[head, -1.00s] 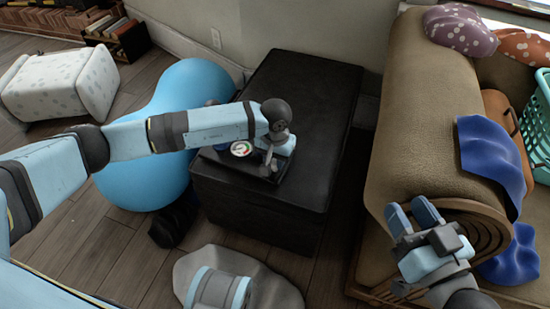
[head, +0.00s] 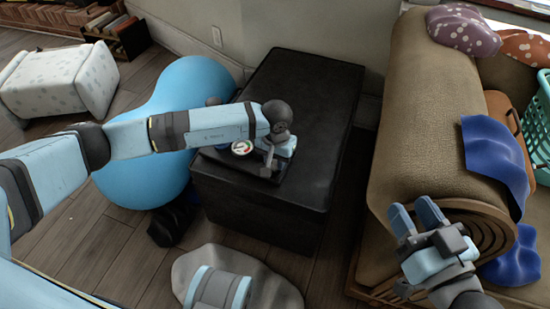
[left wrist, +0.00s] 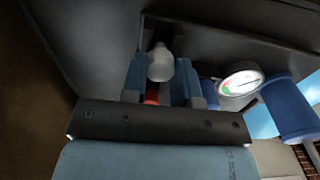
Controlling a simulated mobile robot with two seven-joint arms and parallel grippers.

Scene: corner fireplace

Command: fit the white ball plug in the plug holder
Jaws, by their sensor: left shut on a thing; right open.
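The white ball plug (left wrist: 160,63) is between the two blue fingers of my left gripper (left wrist: 160,78) in the left wrist view, and the gripper is shut on it. A bit of red (left wrist: 152,97) shows below the plug, between the fingers. The plug's narrow end points toward a dark recess in a black tray-like part (left wrist: 205,35), perhaps the plug holder; I cannot tell whether they touch. In the head view my left gripper (head: 270,160) is over the black chest and its arm hides the plug. My right gripper (head: 417,216) is open and empty.
A round gauge (head: 242,148) sits beside my left gripper on the black chest (head: 310,110); a blue cylinder (left wrist: 288,108) is near it in the wrist view. A brown sofa (head: 425,120) is at right, near my right gripper.

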